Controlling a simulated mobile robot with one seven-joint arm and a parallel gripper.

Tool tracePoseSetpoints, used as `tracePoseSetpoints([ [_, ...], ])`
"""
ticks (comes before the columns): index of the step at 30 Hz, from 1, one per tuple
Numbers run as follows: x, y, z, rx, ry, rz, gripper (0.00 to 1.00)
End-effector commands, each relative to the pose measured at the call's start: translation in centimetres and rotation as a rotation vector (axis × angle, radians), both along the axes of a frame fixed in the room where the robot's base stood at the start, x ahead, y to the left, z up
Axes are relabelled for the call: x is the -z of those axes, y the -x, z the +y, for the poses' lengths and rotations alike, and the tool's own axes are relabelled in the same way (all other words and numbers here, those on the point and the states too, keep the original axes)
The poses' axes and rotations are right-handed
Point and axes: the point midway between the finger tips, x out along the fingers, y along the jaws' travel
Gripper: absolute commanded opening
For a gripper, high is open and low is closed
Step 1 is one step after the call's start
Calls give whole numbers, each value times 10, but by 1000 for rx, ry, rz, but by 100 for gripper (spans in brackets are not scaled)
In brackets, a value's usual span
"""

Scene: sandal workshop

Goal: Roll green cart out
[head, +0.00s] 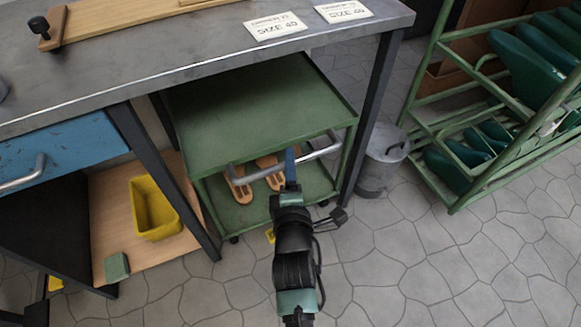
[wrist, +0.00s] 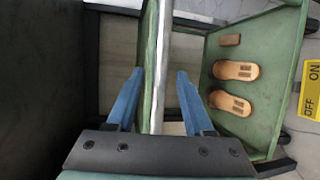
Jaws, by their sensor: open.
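The green cart (head: 250,115) stands under the metal workbench, between two dark legs. Its grey bar handle (head: 322,152) is on the near side. My gripper (head: 290,160) is at the handle, its blue fingers open. In the wrist view the handle (wrist: 160,50) runs between the two spread fingertips of my gripper (wrist: 160,76), with a gap on each side. The fingers are not closed on it. The cart's lower shelf (wrist: 258,45) carries two tan sole-shaped pieces (wrist: 236,70) and a small brown block (wrist: 230,40).
The workbench top (head: 120,70) overhangs the cart, and its right leg (head: 370,120) stands close beside it. A grey bin (head: 380,165) is right of that leg. A green rack (head: 470,165) stands farther right. A yellow tub (head: 152,210) is at left.

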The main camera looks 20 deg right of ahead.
Motion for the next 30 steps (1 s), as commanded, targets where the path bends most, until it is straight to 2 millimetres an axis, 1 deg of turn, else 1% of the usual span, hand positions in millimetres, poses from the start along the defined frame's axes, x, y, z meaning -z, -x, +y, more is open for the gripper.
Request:
tracePoseSetpoints([
  [1,4,-5,-2,-1,3,-1,52],
  [3,3,-10,-4,-1,3,-1,52],
  [6,3,-14,-5,0,1,0,52],
  [15,3,-15,-5,0,1,1,52],
  [17,3,-15,-5,0,1,1,41],
  [21,3,-15,-5,0,1,0,16],
  [24,3,-15,-5,0,1,0,0],
  [30,3,-15,-5,0,1,0,0],
])
